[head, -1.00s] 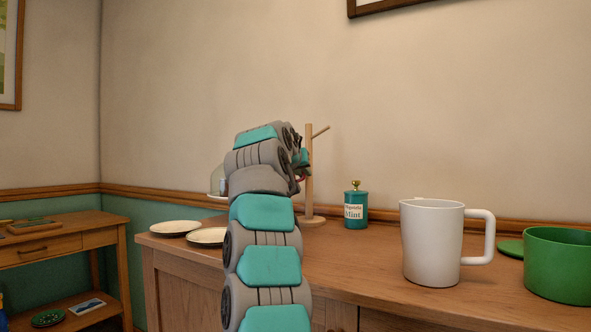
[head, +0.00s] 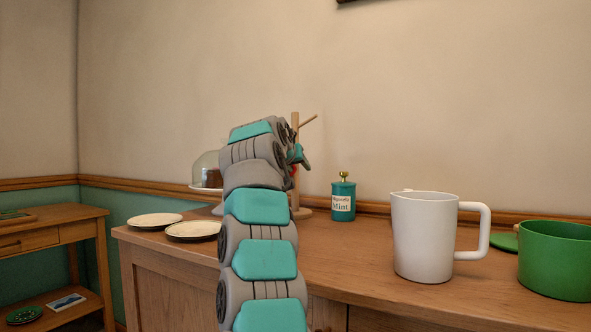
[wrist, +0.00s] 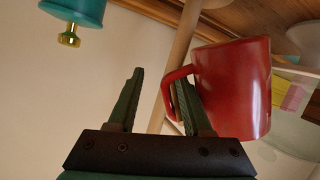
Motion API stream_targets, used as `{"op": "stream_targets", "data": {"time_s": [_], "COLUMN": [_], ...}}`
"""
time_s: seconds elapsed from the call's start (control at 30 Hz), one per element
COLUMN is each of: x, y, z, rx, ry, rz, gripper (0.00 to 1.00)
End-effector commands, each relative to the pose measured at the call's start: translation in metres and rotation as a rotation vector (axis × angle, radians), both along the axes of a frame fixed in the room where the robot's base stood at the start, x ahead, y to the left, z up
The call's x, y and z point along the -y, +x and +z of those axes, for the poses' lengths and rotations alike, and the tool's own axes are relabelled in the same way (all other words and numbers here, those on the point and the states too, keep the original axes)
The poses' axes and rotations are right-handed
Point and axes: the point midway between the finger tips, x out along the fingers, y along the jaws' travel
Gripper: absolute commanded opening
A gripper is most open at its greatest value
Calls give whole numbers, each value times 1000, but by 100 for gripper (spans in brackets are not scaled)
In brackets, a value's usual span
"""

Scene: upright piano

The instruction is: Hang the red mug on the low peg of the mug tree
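The red mug (wrist: 235,88) is at the right of the wrist view, its handle (wrist: 168,90) toward my gripper (wrist: 158,88). My gripper is open, with a clear gap between its fingers. The right finger overlaps the handle and appears to pass through its loop; the handle's outer bar is between the fingers. The wooden mug tree (head: 295,135) stands on the cabinet, an upper peg (head: 308,122) pointing up right. Its post (wrist: 182,45) is behind the handle. The low peg is hidden, so I cannot tell whether the mug hangs. Only a red sliver (head: 294,170) shows in the head view.
A teal mint tin (head: 343,200) stands right of the tree. A white jug (head: 424,240) and green pot (head: 556,262) are further right on the cabinet (head: 350,268). Two plates (head: 193,230) and a domed cake stand (head: 207,170) are left.

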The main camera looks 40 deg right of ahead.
Motion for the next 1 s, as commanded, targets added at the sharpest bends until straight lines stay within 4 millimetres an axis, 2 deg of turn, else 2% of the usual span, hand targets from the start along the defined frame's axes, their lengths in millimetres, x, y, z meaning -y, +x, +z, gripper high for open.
{"op": "stream_targets", "data": {"time_s": [0.03,0.63,0.77,1.0], "x": [-2,-9,-19,-49], "y": [0,-2,-9,-31], "z": [5,3,6,20], "rx": [7,3,2,2], "ry": [-6,-2,-2,-2], "rz": [3,7,8,6], "gripper": [50,50,50,50]}}
